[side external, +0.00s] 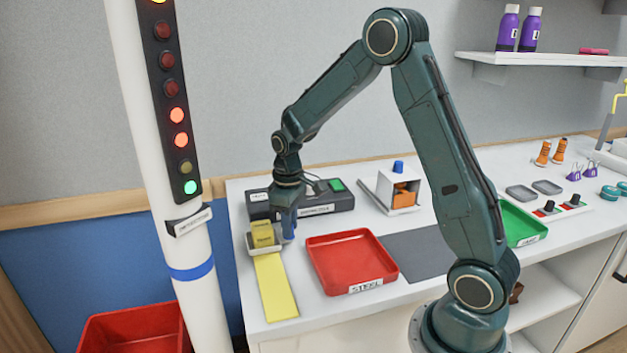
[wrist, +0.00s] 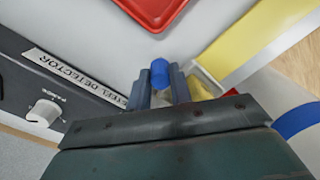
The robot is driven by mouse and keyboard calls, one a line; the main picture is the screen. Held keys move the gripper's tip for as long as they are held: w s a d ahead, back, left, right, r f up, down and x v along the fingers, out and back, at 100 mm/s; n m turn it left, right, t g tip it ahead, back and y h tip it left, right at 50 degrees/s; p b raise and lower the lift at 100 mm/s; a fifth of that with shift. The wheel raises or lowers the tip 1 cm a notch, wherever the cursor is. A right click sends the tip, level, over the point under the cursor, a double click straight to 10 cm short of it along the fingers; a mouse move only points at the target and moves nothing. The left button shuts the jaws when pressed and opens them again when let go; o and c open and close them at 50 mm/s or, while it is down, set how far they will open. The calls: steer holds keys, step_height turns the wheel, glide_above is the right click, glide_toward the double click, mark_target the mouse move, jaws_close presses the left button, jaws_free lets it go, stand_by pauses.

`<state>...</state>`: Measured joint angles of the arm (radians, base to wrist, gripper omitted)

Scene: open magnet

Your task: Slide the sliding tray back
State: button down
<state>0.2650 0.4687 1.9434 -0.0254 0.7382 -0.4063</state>
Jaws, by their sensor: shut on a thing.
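The sliding tray (side external: 252,251) is a small pale tray at the far end of a yellow strip (side external: 277,290), in front of the dark detector box. A yellow block (side external: 263,235) sits in it. My gripper (side external: 289,236) is low at the tray's right side, fingers pointing down. In the wrist view my gripper (wrist: 160,73) is shut on a blue knob (wrist: 158,77) between its two fingertips. The tray's pale edge (wrist: 205,80) shows beside the fingers, partly hidden by my wrist. The join of knob and tray is hidden.
The steel detector (side external: 318,202) stands close behind my gripper. A red steel tray (side external: 372,288) lies to the right, with a dark mat (side external: 425,256) beyond it. A white post (side external: 165,190) with lamps stands at the left. The yellow strip's near part is clear.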

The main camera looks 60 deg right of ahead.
steer(key=shift+w+d, duration=0.25)
steer(key=shift+w, duration=0.05)
steer(key=c, duration=1.5)
jaws_free()
steer(key=shift+d, duration=0.1)
steer(key=shift+c, duration=0.2)
steer(key=shift+r, duration=0.1)
step_height(320, 180, up, 14)
